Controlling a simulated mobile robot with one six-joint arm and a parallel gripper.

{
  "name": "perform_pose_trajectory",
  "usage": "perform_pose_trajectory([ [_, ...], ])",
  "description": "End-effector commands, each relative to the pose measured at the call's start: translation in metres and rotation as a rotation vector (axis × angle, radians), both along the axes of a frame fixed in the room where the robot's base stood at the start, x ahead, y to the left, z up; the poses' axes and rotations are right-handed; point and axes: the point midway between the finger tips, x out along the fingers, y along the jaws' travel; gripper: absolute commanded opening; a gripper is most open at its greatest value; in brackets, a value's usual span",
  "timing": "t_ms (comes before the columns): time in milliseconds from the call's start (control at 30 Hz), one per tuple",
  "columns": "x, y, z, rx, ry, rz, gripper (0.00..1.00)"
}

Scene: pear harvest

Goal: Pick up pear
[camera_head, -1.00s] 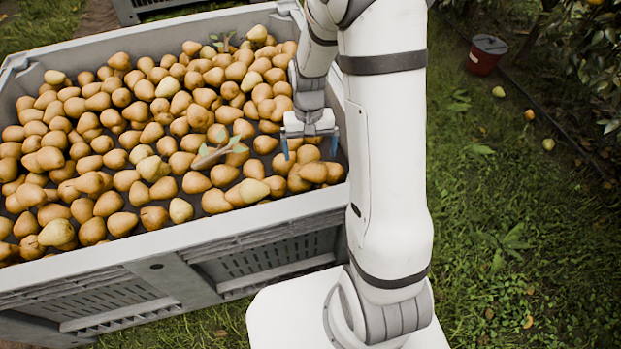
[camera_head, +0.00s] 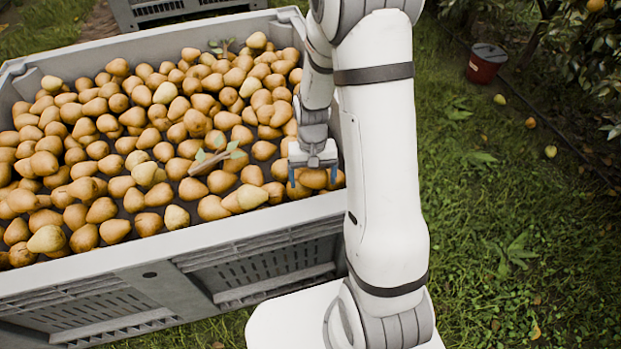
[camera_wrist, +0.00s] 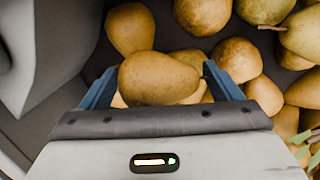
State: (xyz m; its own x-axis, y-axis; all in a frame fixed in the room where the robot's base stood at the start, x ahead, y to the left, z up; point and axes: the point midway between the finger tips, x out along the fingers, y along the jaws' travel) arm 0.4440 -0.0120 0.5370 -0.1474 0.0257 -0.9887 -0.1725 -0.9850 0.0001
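My gripper (camera_head: 312,180) is at the near right corner of the large grey bin (camera_head: 215,228), down among the pears. In the wrist view its two blue fingers (camera_wrist: 161,82) stand wide apart. A yellow-brown pear (camera_wrist: 157,78) lies between them, spanning most of the gap. Whether the fingers touch it is unclear, and no firm grip shows. In the head view this pear (camera_head: 313,178) is partly hidden by the gripper. Other pears lie behind and under it. Many brown and yellow pears (camera_head: 190,115) fill the bin.
The bin wall (camera_wrist: 62,40) is close on the left in the wrist view. Leafy twigs (camera_head: 217,158) lie on the pears. A red bucket (camera_head: 485,66) and a few fallen pears (camera_head: 550,151) are on the grass at right. Another crate (camera_head: 180,8) stands behind.

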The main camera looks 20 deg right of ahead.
Motion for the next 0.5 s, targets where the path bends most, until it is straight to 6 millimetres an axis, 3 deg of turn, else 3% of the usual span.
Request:
perform_pose_trajectory([
  [500,0.0002,-0.0004,0.0004,0.0,0.0,-0.001,0.43],
])
